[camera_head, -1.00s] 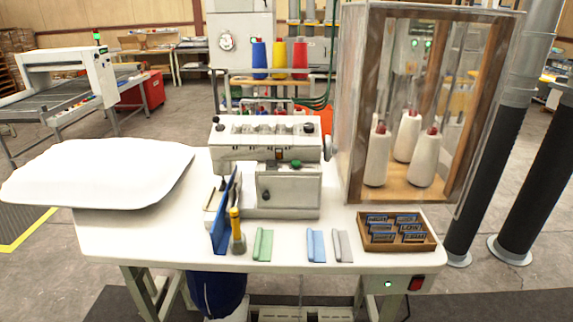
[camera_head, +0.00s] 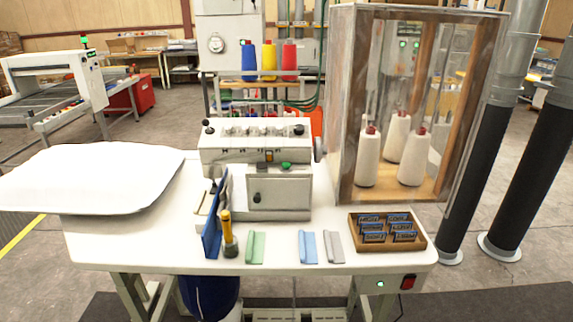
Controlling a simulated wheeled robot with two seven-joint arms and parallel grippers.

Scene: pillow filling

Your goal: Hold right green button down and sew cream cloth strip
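A white sewing machine (camera_head: 257,150) stands at the back middle of the white table (camera_head: 150,245). A green button (camera_head: 286,165) and an orange one sit on its front. Under the table's right front edge, a small box carries a lit green button (camera_head: 380,284) on the left and a red switch (camera_head: 408,282) on the right. Green, blue and grey folded cloth strips (camera_head: 255,247) lie along the table front. I cannot single out a cream strip; a pale piece (camera_head: 203,201) lies left of the machine, partly behind a blue upright plate. Neither gripper is in view.
A white pillow (camera_head: 90,178) covers the table's left end. A blue plate (camera_head: 214,215) and a yellow-handled tool (camera_head: 228,232) stand left of the strips. A wooden label tray (camera_head: 425,243) and a clear cabinet with white thread cones (camera_head: 345,110) occupy the right.

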